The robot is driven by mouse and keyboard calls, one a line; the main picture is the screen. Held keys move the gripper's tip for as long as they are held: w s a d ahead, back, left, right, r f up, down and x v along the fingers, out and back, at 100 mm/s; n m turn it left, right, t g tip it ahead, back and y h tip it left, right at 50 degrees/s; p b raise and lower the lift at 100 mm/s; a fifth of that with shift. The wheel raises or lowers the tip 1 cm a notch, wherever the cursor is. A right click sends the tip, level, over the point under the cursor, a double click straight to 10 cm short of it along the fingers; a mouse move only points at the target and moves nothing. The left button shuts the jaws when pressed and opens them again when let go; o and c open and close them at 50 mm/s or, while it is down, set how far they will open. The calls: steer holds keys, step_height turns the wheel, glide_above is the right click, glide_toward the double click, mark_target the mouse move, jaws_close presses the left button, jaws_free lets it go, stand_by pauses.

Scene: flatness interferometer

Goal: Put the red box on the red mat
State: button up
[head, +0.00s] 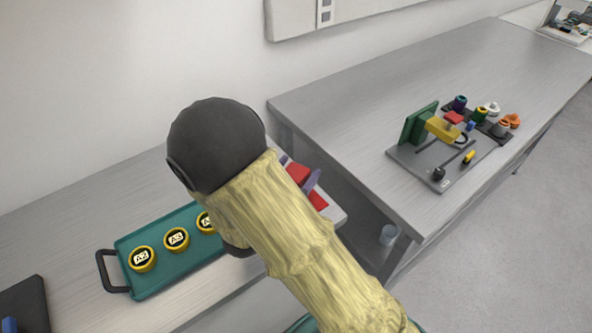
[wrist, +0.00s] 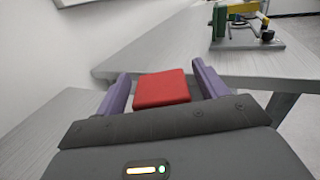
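The red box (head: 298,173) shows beyond my arm in the head view, near the right end of the near bench. In the wrist view the red box (wrist: 161,90) lies between the two purple fingers of my gripper (wrist: 161,72), with a narrow gap on each side. The gripper looks open around it. A strip of the red mat (head: 319,201) shows beside the box at the bench edge, partly hidden by my arm and a finger. I cannot tell whether the box rests on the mat.
A green tray (head: 163,279) with yellow-rimmed round pieces stands left on the near bench. A dark object (head: 27,303) lies farther left. Across a gap, a second bench (head: 350,130) holds a grey fixture plate (head: 420,172) with a green and yellow device.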

steer(key=shift+r, duration=0.15)
steer(key=shift+s+a, duration=0.1)
steer(key=b+v, duration=0.1)
steer(key=v, duration=1)
steer(key=shift+s+a, duration=0.25)
steer(key=shift+s, duration=0.05)
